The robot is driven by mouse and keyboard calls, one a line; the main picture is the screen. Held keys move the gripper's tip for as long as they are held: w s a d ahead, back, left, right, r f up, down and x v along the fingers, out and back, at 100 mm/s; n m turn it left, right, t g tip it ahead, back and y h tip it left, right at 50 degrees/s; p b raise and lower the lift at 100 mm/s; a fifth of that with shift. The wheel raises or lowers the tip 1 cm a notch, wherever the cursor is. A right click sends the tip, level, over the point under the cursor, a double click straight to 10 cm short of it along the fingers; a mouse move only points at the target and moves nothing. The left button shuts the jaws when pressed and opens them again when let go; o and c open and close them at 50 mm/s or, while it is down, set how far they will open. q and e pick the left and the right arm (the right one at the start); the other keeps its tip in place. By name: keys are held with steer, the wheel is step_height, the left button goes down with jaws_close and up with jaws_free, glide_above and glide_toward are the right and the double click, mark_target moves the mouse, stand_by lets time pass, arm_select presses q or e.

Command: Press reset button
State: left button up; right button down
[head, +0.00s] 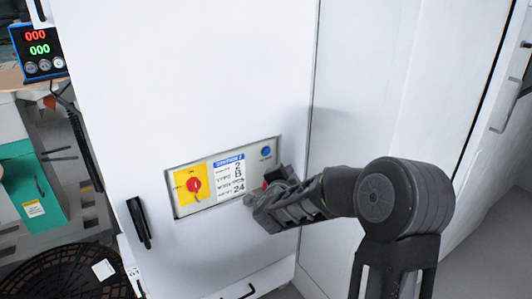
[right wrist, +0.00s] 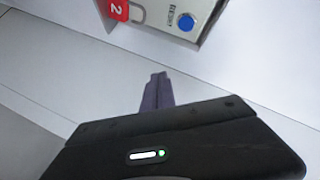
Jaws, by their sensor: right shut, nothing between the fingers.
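A round blue button (head: 266,152) sits at the upper right of a grey control panel (head: 205,205) on a white cabinet. In the right wrist view the blue button (right wrist: 186,23) is at the top, beyond the fingertips. My right gripper (head: 256,206) is shut and empty, in front of the panel's lower right, below the blue button. Its fingers (right wrist: 157,92) are together in the right wrist view and look apart from the button. The gripper hides the panel's lower right corner. My left gripper is out of view.
The panel also has a red rotary switch (head: 194,185) on a yellow plate and a station label (head: 229,175). A black handle (head: 139,222) sticks out at the left. A display box (head: 38,48) stands upper left.

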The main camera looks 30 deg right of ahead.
mark_target(267, 152)
steer(key=shift+w+d+p, duration=0.1)
steer(key=shift+w+p, duration=0.8)
steer(key=shift+w, duration=3.4)
steer(key=shift+w, duration=0.4)
steer(key=shift+w, duration=0.4)
steer(key=shift+s, duration=0.15)
steer(key=shift+s+b, duration=0.3)
steer(key=shift+s, duration=0.35)
